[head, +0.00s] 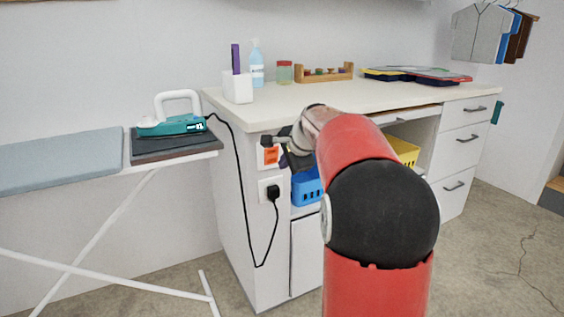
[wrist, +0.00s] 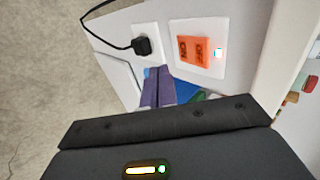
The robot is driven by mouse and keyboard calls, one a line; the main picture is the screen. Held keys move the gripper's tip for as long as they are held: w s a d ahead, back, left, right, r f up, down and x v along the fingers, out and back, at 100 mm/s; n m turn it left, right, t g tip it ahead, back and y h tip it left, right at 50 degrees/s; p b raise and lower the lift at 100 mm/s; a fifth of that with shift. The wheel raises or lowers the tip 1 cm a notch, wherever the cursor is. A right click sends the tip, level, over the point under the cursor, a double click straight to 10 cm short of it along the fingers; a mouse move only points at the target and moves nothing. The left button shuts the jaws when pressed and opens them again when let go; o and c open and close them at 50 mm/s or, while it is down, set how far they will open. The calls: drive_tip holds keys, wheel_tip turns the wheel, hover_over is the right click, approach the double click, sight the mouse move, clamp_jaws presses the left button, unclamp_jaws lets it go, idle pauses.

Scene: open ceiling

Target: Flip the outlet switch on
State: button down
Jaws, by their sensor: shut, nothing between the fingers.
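The outlet switch (head: 271,156) is an orange rocker on a white plate on the side panel of the desk. In the wrist view the switch (wrist: 193,52) carries ON and OFF lettering, and a small bright light (wrist: 218,53) shows beside it.
A black plug (head: 273,192) sits in the white socket below the switch. Its cord runs up to a teal iron (head: 173,125) on the ironing board (head: 62,160). A blue basket (head: 307,188) stands close behind my gripper.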

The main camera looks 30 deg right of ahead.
drive_tip(key=s+f+v, duration=0.1)
drive_tip(key=v, duration=0.7)
drive_tip(key=shift+s, duration=0.35)
drive_tip(key=s+a+f+n+g, duration=0.1)
drive_tip(key=s+a+f+n, duration=0.2)
drive_tip(key=s+a+n, duration=0.3)
drive_tip(key=s+a+f+n+g, duration=0.1)
drive_tip(key=s+a+f+n, duration=0.15)
drive_tip(key=s+a, duration=0.55)
drive_tip(key=s+a+f+n, duration=0.2)
drive_tip(key=s+f+n, duration=0.2)
drive_tip(key=s, duration=0.2)
drive_tip(key=s+a+f+n+g, duration=0.1)
drive_tip(key=s+a+f+n, duration=0.1)
drive_tip(key=s+f+n, duration=0.3)
drive_tip(key=shift+s+a, duration=0.3)
drive_tip(key=shift+s, duration=0.6)
drive_tip(key=c, duration=2.2)
unclamp_jaws()
